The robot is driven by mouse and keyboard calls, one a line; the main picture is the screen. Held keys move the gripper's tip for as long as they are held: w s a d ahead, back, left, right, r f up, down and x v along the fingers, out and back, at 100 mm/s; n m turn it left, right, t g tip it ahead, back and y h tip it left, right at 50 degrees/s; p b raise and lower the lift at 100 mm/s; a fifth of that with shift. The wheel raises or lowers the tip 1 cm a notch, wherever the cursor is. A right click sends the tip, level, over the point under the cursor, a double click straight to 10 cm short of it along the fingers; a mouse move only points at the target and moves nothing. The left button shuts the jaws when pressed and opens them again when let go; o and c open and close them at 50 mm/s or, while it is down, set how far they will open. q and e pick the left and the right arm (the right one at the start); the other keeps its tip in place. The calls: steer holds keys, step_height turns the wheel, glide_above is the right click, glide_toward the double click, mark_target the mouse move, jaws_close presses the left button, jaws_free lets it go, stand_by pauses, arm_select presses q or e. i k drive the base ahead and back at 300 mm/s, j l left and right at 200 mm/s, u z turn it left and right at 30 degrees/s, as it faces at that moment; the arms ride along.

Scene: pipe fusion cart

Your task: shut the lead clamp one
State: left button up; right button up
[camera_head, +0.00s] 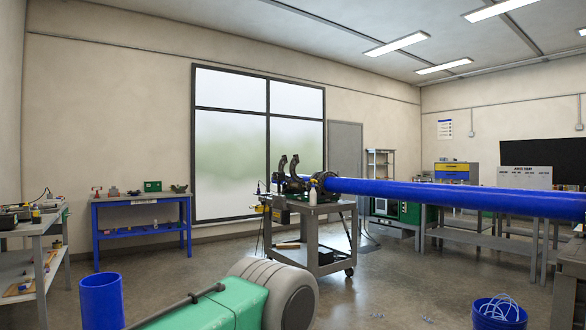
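The fusion machine (297,190) sits on a grey wheeled cart (322,208) in the middle distance. Two dark curved clamp halves stand raised on its left side, a left one (281,168) and a right one (294,166), so these clamps look open. I cannot tell which of them is lead clamp one. A long blue pipe (450,195) runs in from the right and ends in a dark round clamp (321,184) on the machine's right side. Neither of my grippers is in view.
A green machine (215,306) with a grey rounded part (280,290) and a blue cylinder (101,302) fill the near foreground. A blue bucket (498,314) stands at lower right. A blue workbench (143,228) is at the back left. Floor left of the cart is clear.

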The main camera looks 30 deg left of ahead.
mark_target(295, 161)
steer(key=i+j+u, duration=0.7)
steer(key=i+u, duration=0.15)
steer(key=i+j+u, duration=0.1)
steer(key=i+u, duration=0.4)
steer(key=i, duration=4.45)
steer(key=j, duration=0.1)
